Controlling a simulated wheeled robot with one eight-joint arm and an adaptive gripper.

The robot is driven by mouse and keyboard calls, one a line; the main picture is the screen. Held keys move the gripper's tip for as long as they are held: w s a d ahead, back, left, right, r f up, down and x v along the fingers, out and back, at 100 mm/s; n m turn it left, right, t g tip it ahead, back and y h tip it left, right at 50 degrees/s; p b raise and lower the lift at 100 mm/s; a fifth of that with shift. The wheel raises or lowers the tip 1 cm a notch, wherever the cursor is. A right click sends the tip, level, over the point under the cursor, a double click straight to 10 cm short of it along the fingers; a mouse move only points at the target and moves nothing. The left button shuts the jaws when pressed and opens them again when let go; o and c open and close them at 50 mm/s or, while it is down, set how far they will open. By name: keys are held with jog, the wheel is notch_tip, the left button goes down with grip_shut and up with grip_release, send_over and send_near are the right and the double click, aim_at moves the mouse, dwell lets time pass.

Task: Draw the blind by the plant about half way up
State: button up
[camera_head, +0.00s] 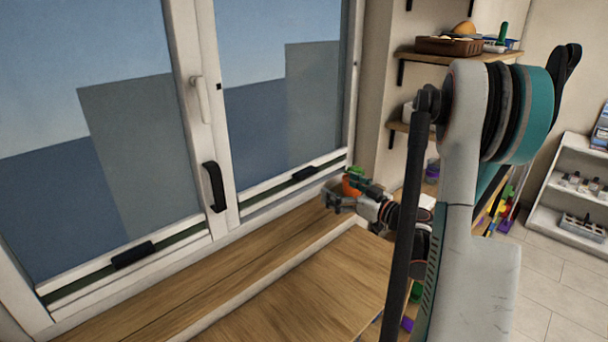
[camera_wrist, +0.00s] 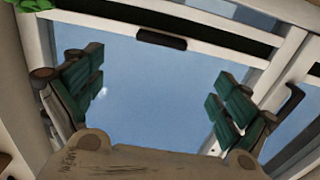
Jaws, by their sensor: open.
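The right window pane, by the plant, has a pale rail (camera_head: 275,190) low across it with a short dark pull handle (camera_head: 305,173). A pale rail with a dark handle (camera_wrist: 162,39) also crosses the top of the wrist view. I cannot tell blind cloth from glass. The plant (camera_head: 355,171), green with an orange pot, shows partly behind my gripper (camera_head: 335,193), at the right end of the sill. Green leaves (camera_wrist: 33,4) show in the wrist view. My gripper (camera_wrist: 160,98) is open and empty, green-padded fingers wide apart, with the handle beyond them and apart from them.
The left pane has a similar rail with a dark handle (camera_head: 133,254). A black lever handle (camera_head: 214,187) and a white one (camera_head: 201,98) stick out from the middle frame. The wooden sill (camera_head: 180,275) is clear at left. Wall shelves (camera_head: 440,57) stand at right.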

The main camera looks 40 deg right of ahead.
aim_at(309, 173)
jog(key=w, duration=0.4)
jog(key=w+a+b, duration=0.1)
jog(key=w, duration=0.4)
jog(key=w+a+b, duration=0.1)
jog(key=w, duration=0.3)
jog(key=shift+w, duration=0.25)
